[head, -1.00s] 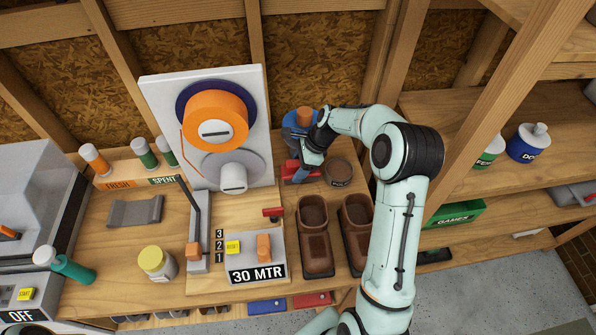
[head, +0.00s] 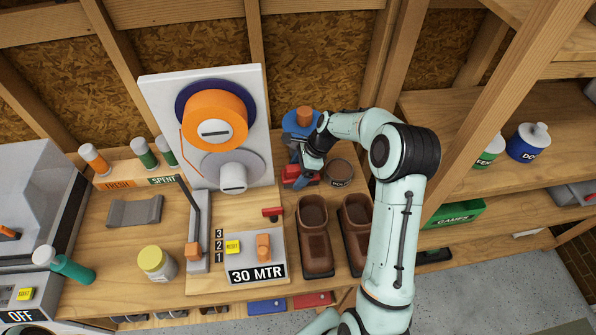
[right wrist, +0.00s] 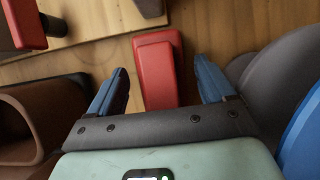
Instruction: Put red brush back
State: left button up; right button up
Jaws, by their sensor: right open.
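The red brush (head: 299,179) lies on the workbench behind the brown boots, beside the round polish tin (head: 340,172). My right gripper (head: 302,164) is just over it, partly covering it in the head view. In the right wrist view, the brush's red block (right wrist: 157,72) lies between the two blue fingers (right wrist: 162,88), with a visible gap on each side. The right gripper is open and holds nothing. My left gripper is out of view.
Brown boots (head: 316,235) stand in front of the brush. Shelves (head: 510,200) are at the right.

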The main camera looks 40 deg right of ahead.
jog(key=v, duration=1.1)
jog(key=shift+d+r+p, duration=0.15)
jog(key=shift+r+p, duration=0.05)
jog(key=shift+p, duration=0.1)
jog(key=shift+s+d+r, duration=0.1)
jog(key=shift+s+r, duration=0.05)
jog(key=shift+r, duration=0.05)
